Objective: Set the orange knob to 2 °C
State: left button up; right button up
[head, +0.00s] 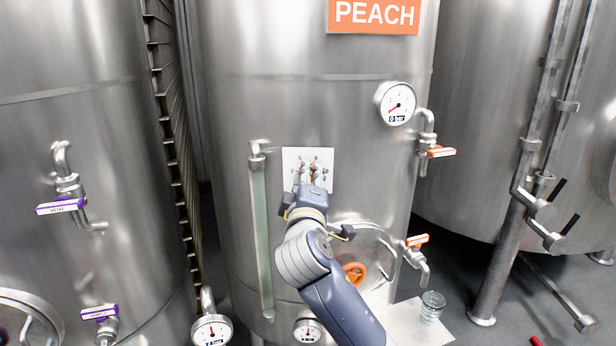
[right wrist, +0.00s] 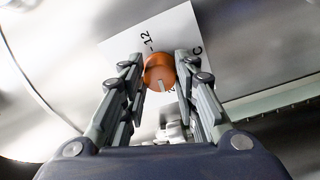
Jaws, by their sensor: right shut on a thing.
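The orange knob (right wrist: 160,72) shows in the right wrist view, on a white dial plate (right wrist: 120,50). My right gripper (right wrist: 160,78) is around it with one finger on each side, shut on it. A pale pointer mark shows on the knob's lower side. A "12" mark and a "C" are readable on the plate; other marks are hidden by the fingers. In the head view the plate (head: 322,155) is on the peach tank, and my right gripper (head: 312,180) covers most of the knob. My left gripper is not in view.
An orange-handled valve (head: 440,152) and a pressure gauge (head: 395,103) are right of the plate. A sight glass (head: 262,235) stands to its left. A hatch with an orange wheel (head: 355,272) is below. A glass jar (head: 432,306) stands on a light surface at lower right.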

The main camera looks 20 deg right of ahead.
jog(key=shift+n, duration=0.6)
jog(key=o, duration=1.1)
jog(key=shift+a, duration=0.1)
jog(key=shift+s, duration=0.1)
jog(key=v, duration=1.1)
jog(key=shift+s+a, duration=0.1)
jog(key=shift+s, duration=0.3)
